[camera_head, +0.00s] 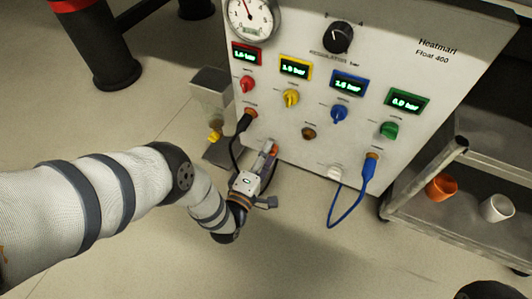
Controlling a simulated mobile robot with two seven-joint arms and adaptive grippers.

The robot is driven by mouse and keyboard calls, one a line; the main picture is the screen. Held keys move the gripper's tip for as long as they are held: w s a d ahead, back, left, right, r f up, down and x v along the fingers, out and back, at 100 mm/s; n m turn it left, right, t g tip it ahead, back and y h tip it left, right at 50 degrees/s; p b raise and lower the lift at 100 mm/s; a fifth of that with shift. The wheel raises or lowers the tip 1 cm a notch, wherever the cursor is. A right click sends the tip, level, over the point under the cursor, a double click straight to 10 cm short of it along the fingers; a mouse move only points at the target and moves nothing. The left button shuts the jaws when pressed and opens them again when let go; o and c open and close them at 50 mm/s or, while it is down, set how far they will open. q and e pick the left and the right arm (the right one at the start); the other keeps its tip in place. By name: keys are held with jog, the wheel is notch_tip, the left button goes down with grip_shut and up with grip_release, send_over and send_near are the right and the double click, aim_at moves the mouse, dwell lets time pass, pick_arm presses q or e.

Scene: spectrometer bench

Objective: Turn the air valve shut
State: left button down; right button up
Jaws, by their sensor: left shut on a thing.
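The grey control panel (300,105) carries red (247,84), yellow (291,97), blue (339,113) and green (389,130) knobs, each under a lit bar readout. None has a legible air label, so I cannot tell which part is the air valve. My left gripper (268,155) is low against the panel, below the knobs, shut on a small orange part (273,148) that its fingers mostly hide. A black plug (244,122) sits in a port just above left, its cable looping down behind the gripper. My right gripper is not in view.
A round gauge (251,14) and black regulator dial (338,37) are higher up. A metal box with a yellow part (214,135) stands left. A shelf cart (430,212) at right holds orange (441,187) and white (497,208) cups.

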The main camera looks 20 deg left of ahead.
pick_arm(q)
jog(key=shift+d, duration=0.1)
dwell(0.3)
jog(key=c, duration=1.2)
grip_release()
jog(key=shift+c, duration=0.2)
jog(key=shift+s, duration=0.1)
jog(key=s, duration=1.2)
jog(key=shift+a, duration=0.25)
